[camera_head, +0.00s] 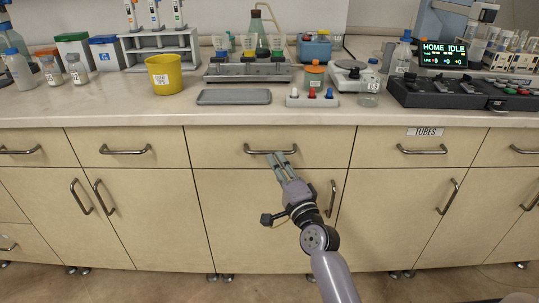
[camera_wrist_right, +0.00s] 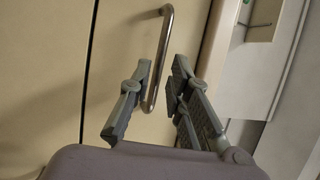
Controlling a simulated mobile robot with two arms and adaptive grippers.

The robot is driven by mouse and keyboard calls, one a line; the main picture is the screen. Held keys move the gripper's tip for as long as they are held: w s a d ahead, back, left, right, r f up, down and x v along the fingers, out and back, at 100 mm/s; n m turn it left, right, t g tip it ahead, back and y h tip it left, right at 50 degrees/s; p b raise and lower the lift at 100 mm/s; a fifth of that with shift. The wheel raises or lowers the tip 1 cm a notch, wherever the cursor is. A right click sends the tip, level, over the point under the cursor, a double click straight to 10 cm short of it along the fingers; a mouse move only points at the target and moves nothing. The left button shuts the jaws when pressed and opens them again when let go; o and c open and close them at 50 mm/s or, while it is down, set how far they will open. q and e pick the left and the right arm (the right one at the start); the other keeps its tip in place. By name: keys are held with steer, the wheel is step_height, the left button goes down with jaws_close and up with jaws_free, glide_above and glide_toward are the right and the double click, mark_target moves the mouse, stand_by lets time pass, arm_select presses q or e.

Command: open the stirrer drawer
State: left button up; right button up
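The drawer (camera_head: 220,152) below the rack of flasks on the counter is shut, its front flush with its neighbours; I see no label on it. Its metal bar handle (camera_head: 310,151) runs level across the front. My right gripper (camera_head: 277,157) is at the middle of this handle, fingers pointing at the drawer front. In the right wrist view, the two fingers (camera_wrist_right: 162,66) are apart, and the handle (camera_wrist_right: 165,30) passes in the gap between them. I cannot tell whether either finger touches it. My left gripper is not in view.
A drawer labelled TUBES (camera_head: 425,132) is to the right. Cupboard doors with upright handles (camera_head: 333,198) lie below. The counter (camera_head: 130,112) above holds a yellow beaker (camera_head: 164,75), a flask rack (camera_head: 250,73), a grey tray (camera_head: 234,97) and a control panel (camera_head: 460,95). The floor in front is clear.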

mark_target(269, 153)
steer(key=shift+b+x, duration=0.4)
steer(key=shift+x, duration=2.15)
steer(key=shift+c, duration=0.4)
jaws_close()
steer(key=shift+f, duration=0.1)
